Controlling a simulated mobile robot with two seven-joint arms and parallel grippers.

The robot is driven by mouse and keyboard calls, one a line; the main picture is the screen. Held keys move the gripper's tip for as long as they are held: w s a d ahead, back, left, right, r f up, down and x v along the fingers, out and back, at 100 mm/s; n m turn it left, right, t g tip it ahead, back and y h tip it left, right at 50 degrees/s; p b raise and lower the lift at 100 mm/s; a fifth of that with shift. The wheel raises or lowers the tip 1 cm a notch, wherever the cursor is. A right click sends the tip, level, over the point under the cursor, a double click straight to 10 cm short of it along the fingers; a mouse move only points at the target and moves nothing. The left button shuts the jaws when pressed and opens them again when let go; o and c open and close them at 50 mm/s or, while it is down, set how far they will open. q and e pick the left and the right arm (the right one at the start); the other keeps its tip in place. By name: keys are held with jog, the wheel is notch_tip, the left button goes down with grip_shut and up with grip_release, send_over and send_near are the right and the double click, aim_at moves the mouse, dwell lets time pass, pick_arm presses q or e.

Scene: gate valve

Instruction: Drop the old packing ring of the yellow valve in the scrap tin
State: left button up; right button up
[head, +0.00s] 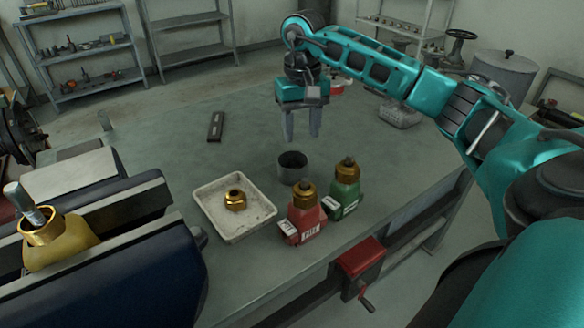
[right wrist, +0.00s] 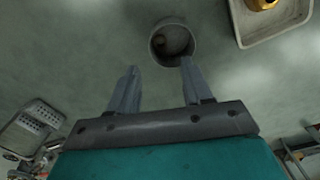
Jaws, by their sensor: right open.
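The yellow valve (head: 62,248) sits in the vise at the left of the head view, with a brass collar and a grey stem on top. I cannot make out a packing ring in it. The scrap tin (head: 292,177), a small grey open cup, stands on the bench. The right wrist view shows the tin (right wrist: 153,46) with a brownish round thing (right wrist: 174,42) inside; I cannot tell what it is. My right gripper (head: 301,138) is open and empty, pointing down above the bench near the tin's far side. My left gripper is out of view.
A white tray (head: 210,203) holding a brass nut (head: 235,200) is left of the tin. A dark flat bar (head: 216,127) lies farther back. The bench behind is mostly clear.

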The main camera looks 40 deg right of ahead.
notch_tip(320, 180, up, 9)
jog(key=p, duration=0.1)
jog(key=shift+f, duration=0.15)
dwell(0.4)
